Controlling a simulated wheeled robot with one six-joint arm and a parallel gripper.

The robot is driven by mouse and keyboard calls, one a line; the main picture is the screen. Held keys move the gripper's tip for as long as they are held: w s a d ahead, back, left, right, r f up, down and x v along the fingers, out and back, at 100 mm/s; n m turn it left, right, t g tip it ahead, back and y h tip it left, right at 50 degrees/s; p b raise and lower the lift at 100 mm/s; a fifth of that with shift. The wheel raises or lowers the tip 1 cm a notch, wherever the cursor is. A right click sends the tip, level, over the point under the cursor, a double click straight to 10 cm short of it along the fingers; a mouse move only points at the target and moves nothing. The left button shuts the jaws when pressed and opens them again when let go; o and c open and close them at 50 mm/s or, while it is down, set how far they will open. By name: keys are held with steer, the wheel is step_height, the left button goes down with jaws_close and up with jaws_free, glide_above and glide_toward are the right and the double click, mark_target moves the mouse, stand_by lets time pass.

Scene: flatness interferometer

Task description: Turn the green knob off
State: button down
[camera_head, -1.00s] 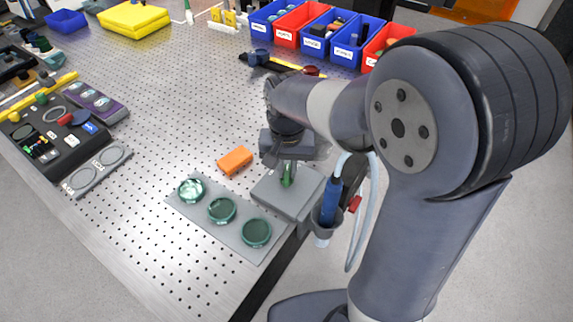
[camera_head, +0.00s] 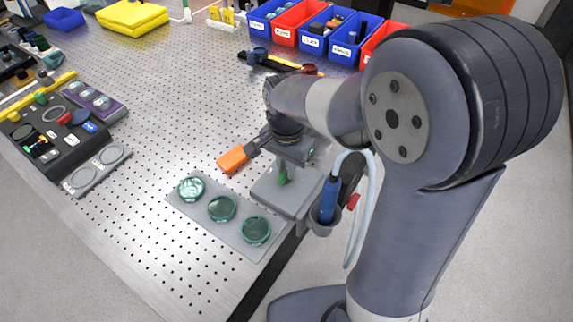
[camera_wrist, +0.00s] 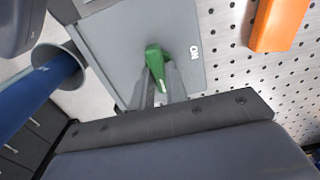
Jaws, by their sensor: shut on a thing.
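The green knob (camera_head: 284,176) stands on a grey plate (camera_head: 272,192) at the table's right edge. In the wrist view the green knob (camera_wrist: 154,60) is upper centre on the grey plate (camera_wrist: 115,55), with a white "ON" label (camera_wrist: 194,52) to its right. My gripper (camera_wrist: 162,80) is shut on the knob, its thin grey fingers along the knob's sides. In the head view my gripper (camera_head: 285,168) points down onto the plate; its fingertips are partly hidden there. No "off" mark is visible.
An orange block (camera_head: 232,160) lies left of the plate, close to my gripper's body. A blue tool (camera_head: 329,198) stands in a grey holder (camera_head: 320,227) to the right. Green glass discs (camera_head: 222,208) sit on a tray in front. The perforated table's middle is clear.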

stand_by(0.3)
steer(key=c, duration=1.4)
jaws_free()
step_height(320, 180, up, 11)
steer(key=shift+f, duration=0.2)
step_height(320, 180, down, 11)
steer(key=shift+r, duration=0.15)
steer(key=shift+r, duration=0.1)
